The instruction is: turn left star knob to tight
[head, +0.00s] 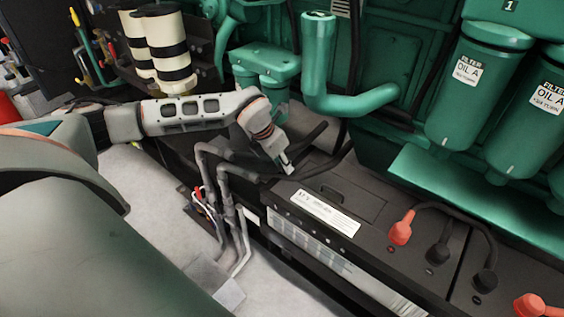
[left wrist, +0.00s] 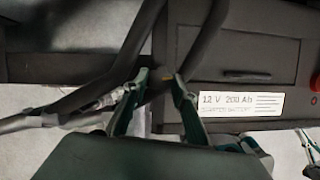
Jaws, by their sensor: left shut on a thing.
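My left gripper (head: 286,166) reaches down at the left end of the black battery (head: 345,195), beside the dark cables. In the left wrist view its two fingers (left wrist: 158,78) stand a little apart, closed about a small dark thing at the battery's edge. This is where the left star knob appears to be, but its shape is mostly hidden by the fingers and the dark background. I cannot tell the knob's turn angle.
Grey cables or pipes (head: 225,190) run close to the gripper. A white 12 V label (left wrist: 241,104) lies on the battery just right of the fingers. Red terminal caps (head: 401,228) stand farther right. A green bent pipe (head: 318,65) and oil filters (head: 474,85) stand behind.

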